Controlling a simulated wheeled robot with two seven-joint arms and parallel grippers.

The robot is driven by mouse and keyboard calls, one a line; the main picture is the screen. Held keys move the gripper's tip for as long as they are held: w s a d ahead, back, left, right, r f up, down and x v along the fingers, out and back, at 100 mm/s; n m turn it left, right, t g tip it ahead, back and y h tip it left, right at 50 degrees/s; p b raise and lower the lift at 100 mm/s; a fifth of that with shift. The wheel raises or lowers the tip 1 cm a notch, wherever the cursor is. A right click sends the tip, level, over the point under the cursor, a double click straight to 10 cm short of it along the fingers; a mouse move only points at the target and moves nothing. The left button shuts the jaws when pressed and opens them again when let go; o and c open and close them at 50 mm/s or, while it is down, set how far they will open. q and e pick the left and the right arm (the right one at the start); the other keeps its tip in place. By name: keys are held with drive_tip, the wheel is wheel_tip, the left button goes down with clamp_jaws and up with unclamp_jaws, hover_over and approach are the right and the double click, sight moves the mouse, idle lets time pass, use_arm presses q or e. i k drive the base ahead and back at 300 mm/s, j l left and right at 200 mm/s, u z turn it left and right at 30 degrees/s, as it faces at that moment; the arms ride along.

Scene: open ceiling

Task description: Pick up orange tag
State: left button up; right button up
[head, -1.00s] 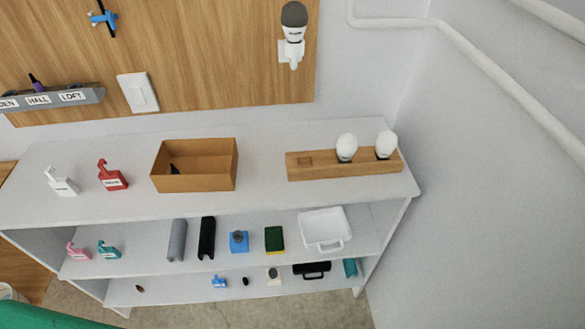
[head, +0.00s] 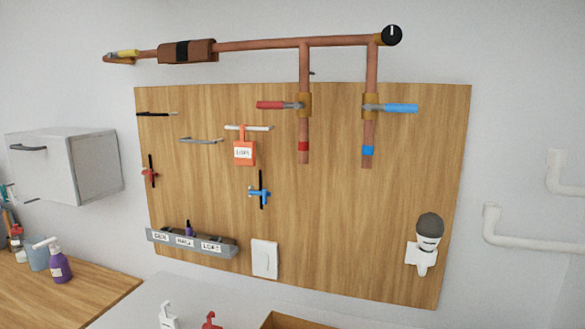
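The orange tag (head: 244,152) hangs on the wooden wall board in the head view, left of the board's middle. It has a white label; the print looks like "LOFT" but is small. Its hook goes up to a pale horizontal bar (head: 257,128) fixed on the board. Neither of my grippers shows in the head view.
The wooden board (head: 400,220) also carries copper pipes with a red lever (head: 271,105) and a blue lever (head: 402,108), a blue valve (head: 260,192), a grey labelled rack (head: 192,243), a white switch (head: 265,259) and a lamp (head: 427,235). A white cabinet (head: 95,165) juts out at left.

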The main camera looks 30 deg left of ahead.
sight(244, 152)
drive_tip(key=u, duration=1.15)
drive_tip(key=i+j+u, duration=0.3)
drive_tip(key=i+j, duration=0.05)
drive_tip(key=i, duration=0.05)
